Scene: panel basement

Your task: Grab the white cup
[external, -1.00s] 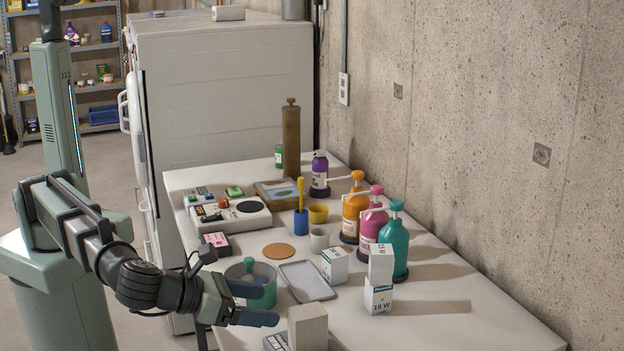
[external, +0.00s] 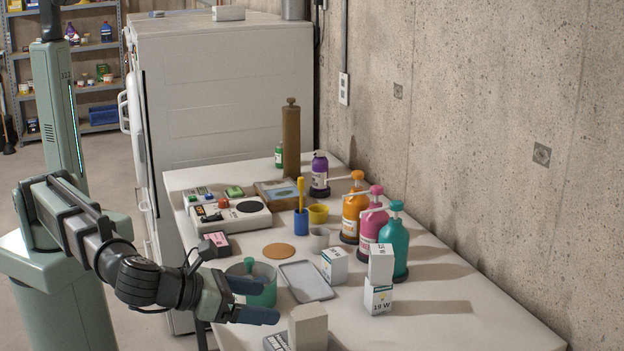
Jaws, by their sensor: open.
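The white cup (external: 319,238) stands upright on the white table, in front of the yellow cup (external: 318,213) and right of the blue cup (external: 300,222) that holds a yellow-handled tool. My gripper (external: 278,301) is open and empty, low over the near left part of the table. Its two dark fingers point right, next to the green pot and the grey tray. It is well short of the white cup, on the near side, and apart from it.
Near my gripper are the green lidded pot (external: 262,290), the grey tray (external: 306,281) and a beige block (external: 308,327). White boxes (external: 378,298) and pump bottles (external: 394,245) stand right of the cup. A cork disc (external: 279,251) lies left of it. The near right table is clear.

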